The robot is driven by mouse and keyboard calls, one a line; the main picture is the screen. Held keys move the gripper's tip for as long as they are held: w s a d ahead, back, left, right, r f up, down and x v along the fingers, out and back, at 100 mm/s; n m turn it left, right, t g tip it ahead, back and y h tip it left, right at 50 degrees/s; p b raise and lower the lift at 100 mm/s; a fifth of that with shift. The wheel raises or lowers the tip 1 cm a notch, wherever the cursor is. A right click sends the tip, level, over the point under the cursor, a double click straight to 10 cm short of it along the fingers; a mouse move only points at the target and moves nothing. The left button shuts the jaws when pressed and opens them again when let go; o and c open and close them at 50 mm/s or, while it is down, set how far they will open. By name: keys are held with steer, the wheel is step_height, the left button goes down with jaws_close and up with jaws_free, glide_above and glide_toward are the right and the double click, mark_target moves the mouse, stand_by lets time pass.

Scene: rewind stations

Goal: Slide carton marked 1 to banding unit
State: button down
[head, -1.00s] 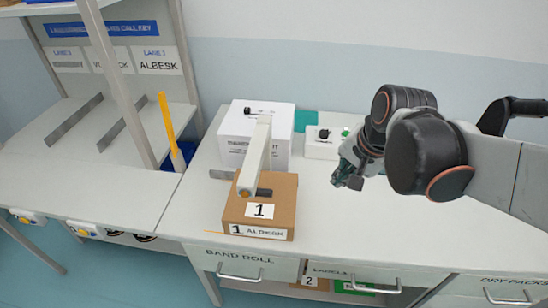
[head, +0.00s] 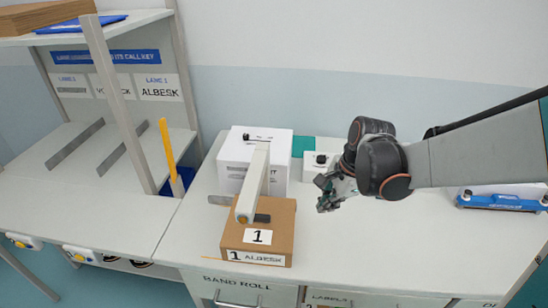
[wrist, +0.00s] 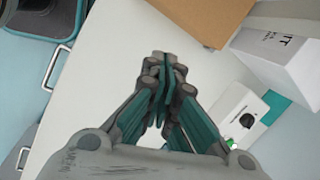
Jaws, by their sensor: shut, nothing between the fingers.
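The brown carton marked 1 (head: 231,237) stands on the bench near its front edge, with labels "1" and "1 ALBESK". The banding unit, a white box (head: 232,153), stands behind it. The unit's pale arm (head: 256,175) reaches forward over the carton's top. My gripper (head: 322,197) is shut and empty, above the bench to the right of the carton and apart from it. In the wrist view the closed fingertips (wrist: 166,62) point toward the bench top, with the carton's brown side (wrist: 205,15) at the top and the white unit (wrist: 272,52) at upper right.
A small white box with a black knob (head: 318,163) sits right of the unit. A yellow upright strip (head: 167,143) and lane shelves (head: 60,140) stand at left. A blue-framed item (head: 500,202) lies at far right. The bench (head: 390,240) is clear right of the carton.

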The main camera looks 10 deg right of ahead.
steer(key=f+m+b, duration=0.1)
steer(key=f, duration=0.4)
steer(key=w+f+m+b, duration=0.1)
steer(key=f+m, duration=0.1)
steer(key=f, duration=0.3)
steer(key=w+f+m+g+b, duration=0.1)
steer(key=f+m, duration=0.1)
steer(key=f, duration=0.3)
steer(key=shift+w+f+y, duration=0.15)
steer(key=shift+y, duration=0.15)
steer(key=a, duration=0.1)
steer(key=a+b, duration=0.1)
steer(key=w+a, duration=0.1)
steer(key=shift+f, duration=0.3)
steer(key=shift+w+a+r+b, duration=0.1)
steer(key=shift+w+a+b, duration=0.1)
steer(key=shift+a+b, duration=0.25)
steer(key=shift+a, duration=0.15)
steer(key=a, duration=0.2)
steer(key=w+a, duration=0.1)
steer(key=a, duration=0.1)
steer(key=w+a, duration=0.1)
steer(key=a, duration=0.1)
steer(key=shift+w, duration=0.15)
steer(key=shift+d, duration=0.1)
